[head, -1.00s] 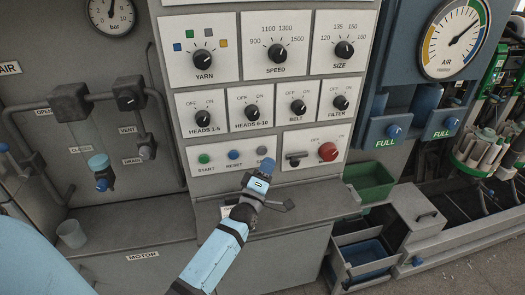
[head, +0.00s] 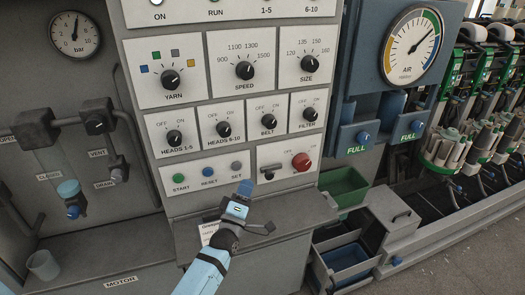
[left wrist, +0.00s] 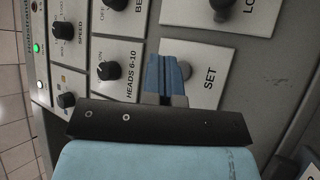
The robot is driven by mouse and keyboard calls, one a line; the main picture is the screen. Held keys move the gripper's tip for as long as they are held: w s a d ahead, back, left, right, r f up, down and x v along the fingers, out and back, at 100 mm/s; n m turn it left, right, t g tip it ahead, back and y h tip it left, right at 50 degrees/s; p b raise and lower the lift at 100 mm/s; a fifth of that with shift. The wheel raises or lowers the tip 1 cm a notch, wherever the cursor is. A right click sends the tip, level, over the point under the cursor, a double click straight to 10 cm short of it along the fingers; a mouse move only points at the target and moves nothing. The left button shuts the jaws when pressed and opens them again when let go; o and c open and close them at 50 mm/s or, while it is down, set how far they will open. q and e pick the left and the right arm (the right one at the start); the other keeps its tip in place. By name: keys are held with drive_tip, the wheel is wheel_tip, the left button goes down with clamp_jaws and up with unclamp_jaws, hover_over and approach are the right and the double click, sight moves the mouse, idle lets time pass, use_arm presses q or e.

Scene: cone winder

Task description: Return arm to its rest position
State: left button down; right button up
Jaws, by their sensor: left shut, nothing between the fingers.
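My left gripper (head: 245,188) is shut and empty, in front of the lower edge of the control panel in the head view. Its blue fingers also show in the left wrist view (left wrist: 165,76), over the edge of the SET plate. The grey SET button (head: 236,166) is just above the fingertips in the head view. In the left wrist view the button (left wrist: 185,70) is partly hidden by the fingers. I cannot tell whether they touch. My right gripper is not in view.
A grey ledge (head: 290,222) juts out below the panel. The red knob (head: 301,161) and a small black lever (head: 268,174) are right of the gripper. A green bin (head: 345,187) and an open drawer (head: 346,257) are lower right. A cup (head: 43,265) stands at left.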

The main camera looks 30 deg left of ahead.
use_arm(q)
drive_tip(key=s+d+f+m+g+h, duration=0.3)
drive_tip(key=s+d+f+m+g, duration=0.2)
drive_tip(key=s, duration=0.7)
drive_tip(key=s+d+f+m+g+h, duration=0.4)
drive_tip(key=s+d+f+m+g, duration=0.2)
drive_tip(key=s+d+f+m, duration=0.4)
drive_tip(key=s+f+m, duration=0.3)
drive_tip(key=f+m, duration=0.1)
drive_tip(key=f, duration=0.2)
drive_tip(key=shift+s+g, duration=0.3)
drive_tip(key=shift+d, duration=0.1)
